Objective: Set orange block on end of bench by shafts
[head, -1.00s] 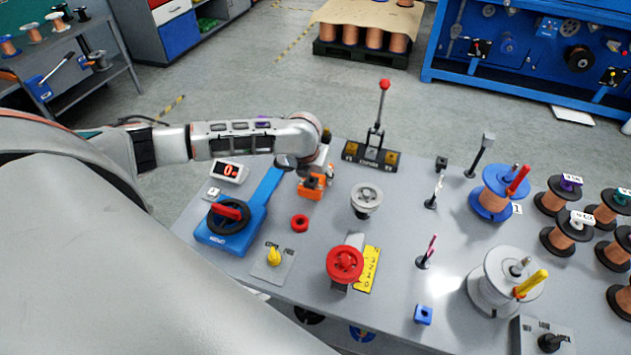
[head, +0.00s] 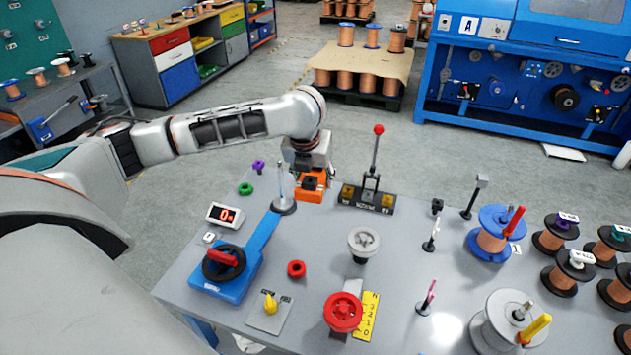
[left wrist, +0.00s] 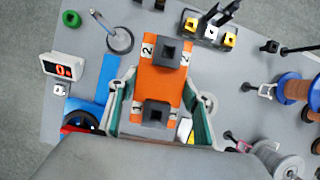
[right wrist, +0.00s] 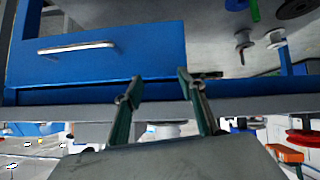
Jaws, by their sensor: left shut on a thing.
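My left gripper (head: 311,172) is shut on the orange block (head: 310,193), near the far edge of the grey bench (head: 215,290). In the left wrist view the orange block (left wrist: 160,84) fills the space between the fingers, with dark square sockets and white "2" labels. I cannot tell whether it touches the bench. A thin upright shaft on a round grey base (head: 284,205) stands just left of the block. My right gripper (right wrist: 158,88) is open and empty, below a blue drawer front in the right wrist view; it is outside the head view.
A green ring (head: 245,188) and a purple piece (head: 258,166) lie at the far left. A red ring (head: 296,268), grey pulley (head: 363,242) and red pulley (head: 343,311) stand nearer.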

